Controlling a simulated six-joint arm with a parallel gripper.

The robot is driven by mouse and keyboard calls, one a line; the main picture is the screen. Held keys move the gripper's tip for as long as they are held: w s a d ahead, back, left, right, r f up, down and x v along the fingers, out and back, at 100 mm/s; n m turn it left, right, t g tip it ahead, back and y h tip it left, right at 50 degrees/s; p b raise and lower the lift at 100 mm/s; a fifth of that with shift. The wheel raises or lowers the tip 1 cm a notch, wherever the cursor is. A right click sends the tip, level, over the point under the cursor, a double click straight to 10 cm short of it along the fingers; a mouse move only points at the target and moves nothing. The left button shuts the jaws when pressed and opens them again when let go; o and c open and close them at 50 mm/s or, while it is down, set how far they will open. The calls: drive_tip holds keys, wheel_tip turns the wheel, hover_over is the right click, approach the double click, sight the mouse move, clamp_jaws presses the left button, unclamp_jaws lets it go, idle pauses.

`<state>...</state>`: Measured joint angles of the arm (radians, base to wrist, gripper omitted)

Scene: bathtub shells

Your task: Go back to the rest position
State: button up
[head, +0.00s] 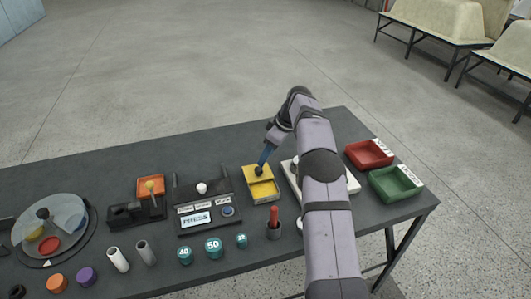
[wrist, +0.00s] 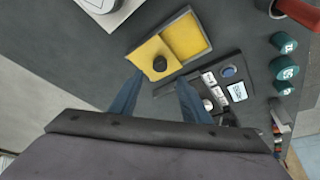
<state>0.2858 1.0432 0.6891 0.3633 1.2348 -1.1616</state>
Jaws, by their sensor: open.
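My gripper (head: 264,158) is open, with its blue fingers pointing down over the yellow box (head: 262,193). In the wrist view the two fingers (wrist: 158,88) stand apart, with nothing held between them. The box has a dark rim (wrist: 207,32) and a yellow lid (wrist: 146,53) with a round black knob (wrist: 160,63). The lid sits shifted to one side, so part of the yellow inside shows. The knob lies just beyond the fingertips in the wrist view; I cannot tell the height between them.
A press panel (head: 205,205) and an orange tray (head: 151,184) lie left of the yellow box. A white device (head: 287,168) is partly hidden behind my arm. Red (head: 369,152) and green (head: 396,182) trays stand right. Teal weights (head: 213,247) and a red-handled item (head: 273,222) stand in front.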

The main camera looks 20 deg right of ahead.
drive_tip(key=s+a+r+m+g+h+p, duration=0.1)
drive_tip(key=s+a+r+m+p, duration=0.15)
drive_tip(key=s+r+p, duration=0.45)
drive_tip(key=s+a+r+m+g+h+p, duration=0.1)
drive_tip(key=s+a+r+m+p, duration=0.15)
drive_tip(key=s, duration=0.95)
drive_tip(key=s+a+r+m+g+p, duration=0.15)
drive_tip(key=s+a+r+p, duration=0.3)
drive_tip(key=s, duration=0.45)
drive_tip(key=s+m+h+p, duration=0.1)
drive_tip(key=s+m+p, duration=0.25)
drive_tip(key=s, duration=0.85)
drive_tip(key=shift+n, duration=0.5)
wheel_tip(320, 180, down, 4)
drive_tip(key=b, duration=0.4)
drive_tip(key=shift+s+f+b, duration=0.1)
drive_tip(key=shift+s+b, duration=0.05)
drive_tip(key=shift+b, duration=0.2)
drive_tip(key=shift+f, duration=0.1)
wheel_tip(320, 180, down, 47)
drive_tip(key=b, duration=4.6)
drive_tip(key=shift+r+b, duration=0.2)
drive_tip(key=shift+b, duration=0.2)
